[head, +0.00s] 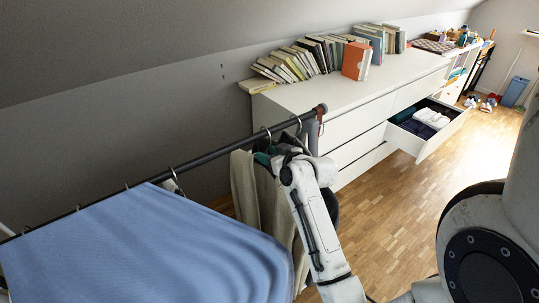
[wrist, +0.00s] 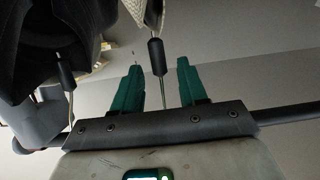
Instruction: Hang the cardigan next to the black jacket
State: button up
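The beige cardigan (head: 246,187) hangs from the dark rail (head: 225,149), left of my arm. Part of it is hidden by my arm, and a beige edge shows at the top of the wrist view (wrist: 153,12). The black jacket (wrist: 38,45) hangs beside it, nearer the rail's end, mostly hidden in the head view. My gripper (head: 265,153) is up at the rail by the cardigan's hanger. In the wrist view its teal fingers (wrist: 158,85) stand apart, with a hanger hook and its black neck (wrist: 155,55) between them. Gaps show on both sides of the hook.
A blue garment (head: 150,245) fills the rail's near part. A white dresser (head: 335,98) stands behind the rail's far end, with several books (head: 315,55) on top. Its open drawer (head: 432,142) holds folded clothes. The wooden floor (head: 385,215) is clear at the right.

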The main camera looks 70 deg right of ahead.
jog(key=shift+o, duration=0.3)
jog(key=shift+f, duration=0.15)
jog(key=shift+s+a, duration=0.1)
jog(key=shift+s, duration=0.05)
jog(key=shift+s+a, duration=0.15)
jog(key=shift+s, duration=0.1)
jog(key=v, duration=1)
jog(key=shift+r, duration=0.3)
jog(key=shift+w, duration=0.1)
